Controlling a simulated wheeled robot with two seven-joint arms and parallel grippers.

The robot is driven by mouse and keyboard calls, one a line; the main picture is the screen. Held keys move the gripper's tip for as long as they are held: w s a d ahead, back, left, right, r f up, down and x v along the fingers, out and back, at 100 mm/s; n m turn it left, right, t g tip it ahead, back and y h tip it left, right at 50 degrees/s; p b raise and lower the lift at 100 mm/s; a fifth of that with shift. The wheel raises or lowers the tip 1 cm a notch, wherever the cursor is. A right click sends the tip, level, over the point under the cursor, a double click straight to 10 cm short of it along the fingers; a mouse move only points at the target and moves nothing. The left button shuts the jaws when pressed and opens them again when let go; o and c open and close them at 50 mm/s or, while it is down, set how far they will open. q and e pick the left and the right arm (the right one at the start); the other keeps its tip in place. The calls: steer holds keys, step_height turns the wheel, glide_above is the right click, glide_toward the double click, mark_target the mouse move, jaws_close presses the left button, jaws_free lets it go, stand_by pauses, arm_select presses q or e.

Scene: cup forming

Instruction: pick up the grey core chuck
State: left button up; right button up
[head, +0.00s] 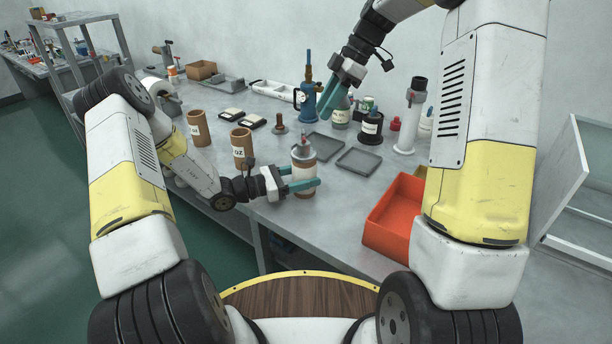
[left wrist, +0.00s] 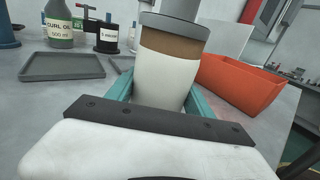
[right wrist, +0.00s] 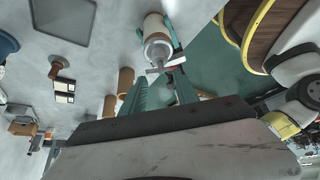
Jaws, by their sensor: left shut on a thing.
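The grey core chuck (head: 303,152) sits at the top of a brown tube with a white label (head: 304,173). My left gripper (head: 302,186) is shut around that tube, which stands upright near the table's front edge. In the left wrist view the chuck (left wrist: 184,9) is a grey cylinder above the tube (left wrist: 165,75), with a teal finger on each side. In the right wrist view the chuck (right wrist: 158,50) shows its end and a small crossbar. My right gripper (head: 328,104) is open and empty, behind and above the chuck.
Two brown tubes (head: 242,147) (head: 198,128) stand to the left. Flat grey trays (head: 357,162) lie behind and to the right, and an orange bin (head: 393,222) is at the right. A blue torch (head: 307,102), an oil bottle (head: 341,117) and a white column (head: 409,125) stand behind.

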steer(key=o, duration=0.5)
steer(key=shift+s+a, duration=0.1)
steer(key=n+t+h, duration=0.5)
steer(key=n+h, duration=0.3)
steer(key=n, duration=0.2)
glide_above(303, 154)
steer(key=s+a, duration=0.2)
steer(key=x, duration=1.1)
